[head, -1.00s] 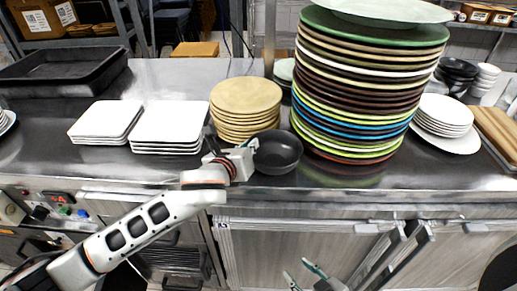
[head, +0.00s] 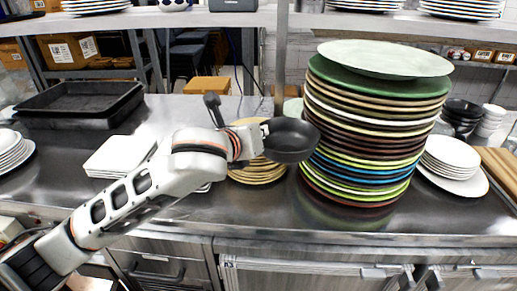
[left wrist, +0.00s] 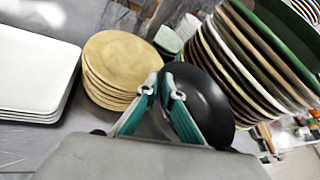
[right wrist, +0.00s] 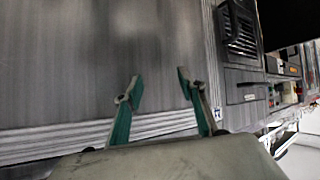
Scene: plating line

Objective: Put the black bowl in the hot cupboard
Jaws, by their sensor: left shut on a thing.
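The black bowl (head: 291,141) is held up above the steel counter, in front of the tall plate stack in the head view. My left gripper (head: 262,140) is shut on its rim. In the left wrist view the bowl (left wrist: 205,105) sits at the fingers of the left gripper (left wrist: 162,88). My right gripper (right wrist: 158,85) shows only in the right wrist view, open and empty, facing a grey cupboard door (right wrist: 90,60). In the head view, cupboard fronts (head: 310,275) run below the counter; I cannot tell which is the hot cupboard.
A tall stack of plates (head: 365,140) stands right of the bowl. Tan plates (head: 258,176) and white square plates (head: 115,155) stand behind my left arm. Black trays (head: 80,98) lie at the left. More black bowls (head: 462,112) and white plates (head: 450,160) stand at the right. The counter's front strip (head: 330,225) is clear.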

